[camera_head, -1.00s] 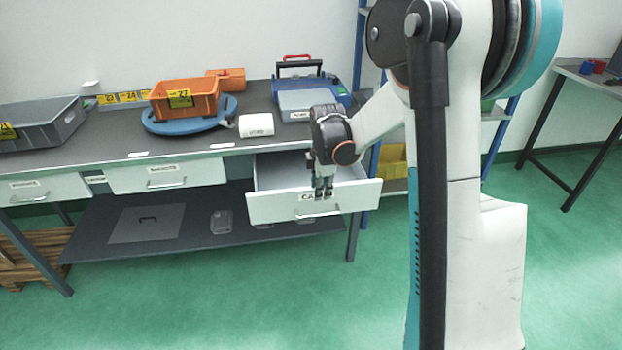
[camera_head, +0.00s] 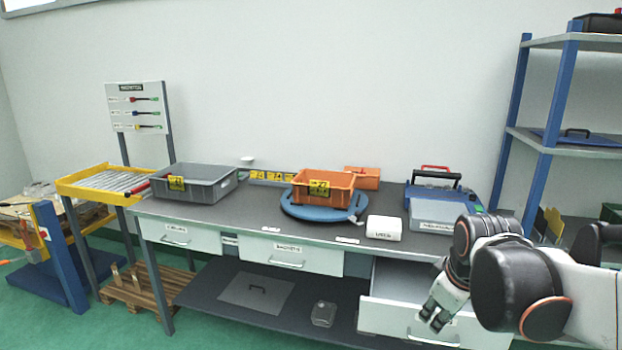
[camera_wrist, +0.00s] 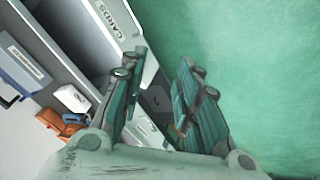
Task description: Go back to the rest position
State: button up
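My gripper (camera_head: 437,313) is in front of the open drawer at the right end of the bench. In the wrist view my gripper (camera_wrist: 160,100) has its two fingers apart, with nothing between them. The drawer (camera_head: 385,318) is pulled out, and part of its front is hidden behind my gripper. The drawer front also shows in the wrist view (camera_wrist: 100,25) with a label reading CARDS. I cannot tell whether a finger touches it.
The bench (camera_head: 225,218) carries a grey bin (camera_head: 215,190), an orange bin (camera_head: 322,188) on a blue turntable (camera_head: 297,211), a white box (camera_head: 384,228) and a blue case (camera_head: 460,203). A blue shelf rack (camera_head: 553,130) stands at the right. Green floor lies in front.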

jog(key=s+a+m+t, duration=0.1)
jog(key=s+a+m, duration=0.1)
jog(key=s, duration=0.4)
jog(key=s+a+m+t, duration=0.1)
jog(key=s+a+m, duration=0.2)
jog(key=s+m, duration=0.2)
jog(key=shift+s+r+t+y, duration=0.3)
jog(key=shift+s+r+y, duration=0.1)
jog(key=shift+s, duration=0.65)
